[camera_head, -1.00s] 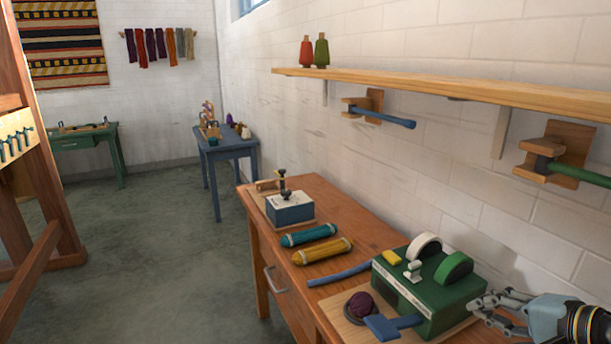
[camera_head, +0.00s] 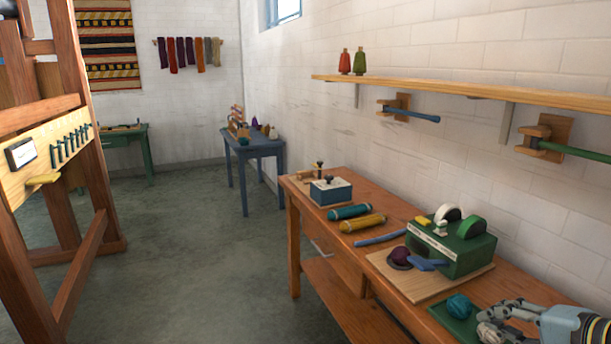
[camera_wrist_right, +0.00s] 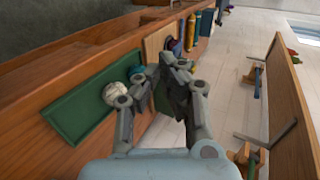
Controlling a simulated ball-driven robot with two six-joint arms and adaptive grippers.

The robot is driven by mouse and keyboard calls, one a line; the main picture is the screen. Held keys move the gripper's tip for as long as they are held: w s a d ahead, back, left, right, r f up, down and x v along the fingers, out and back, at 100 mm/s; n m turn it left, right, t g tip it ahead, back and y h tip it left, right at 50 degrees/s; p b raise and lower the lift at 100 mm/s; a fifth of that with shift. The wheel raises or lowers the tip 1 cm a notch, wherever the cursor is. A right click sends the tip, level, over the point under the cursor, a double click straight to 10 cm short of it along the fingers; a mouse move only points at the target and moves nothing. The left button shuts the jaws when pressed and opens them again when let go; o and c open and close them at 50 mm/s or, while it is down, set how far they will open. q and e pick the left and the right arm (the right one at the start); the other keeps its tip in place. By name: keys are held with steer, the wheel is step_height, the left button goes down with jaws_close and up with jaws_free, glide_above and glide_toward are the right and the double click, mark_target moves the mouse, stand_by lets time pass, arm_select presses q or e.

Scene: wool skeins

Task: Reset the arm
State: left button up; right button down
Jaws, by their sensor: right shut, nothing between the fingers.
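My right gripper (camera_head: 486,322) is at the lower right of the head view, at the near end of the wooden bench. A pale-looking ball (camera_wrist_right: 114,93) on the green mat (camera_wrist_right: 78,115) shows left of the fingers there. My left gripper is out of view.
A green machine (camera_head: 455,248) with two wheels stands on a board behind the gripper. Yellow (camera_head: 363,223) and teal (camera_head: 349,211) skeins lie further along the bench. A shelf (camera_head: 430,91) and two wall pegs are above. Open floor (camera_head: 200,270) lies left, beside a wooden loom (camera_head: 70,155).

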steer(key=s+f+g+h+b, duration=0.1)
steer(key=s+f+g+b, duration=0.15)
steer(key=s+f, duration=0.65)
steer(key=s+d+f+n+g+h+b, duration=0.1)
steer(key=s+f+b, duration=0.25)
steer(key=f, duration=1.25)
steer(key=s+f+g+h+b, duration=0.15)
steer(key=s+f+b, duration=0.3)
steer(key=f, duration=0.75)
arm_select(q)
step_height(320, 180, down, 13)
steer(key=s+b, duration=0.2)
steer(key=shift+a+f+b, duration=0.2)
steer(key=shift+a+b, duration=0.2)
arm_select(e)
steer(key=s+f+n+g, duration=0.1)
steer(key=s+f+n, duration=0.3)
steer(key=s, duration=0.5)
steer(key=s+a+f+n+g+h, duration=0.1)
steer(key=s+f+n+g, duration=0.1)
steer(key=s+f+n, duration=0.2)
steer(key=s+a+f+n+g+h, duration=0.1)
steer(key=s+f+n, duration=0.3)
steer(key=s+f, duration=0.5)
steer(key=s+g, duration=0.1)
steer(key=s, duration=0.5)
steer(key=shift+n, duration=0.4)
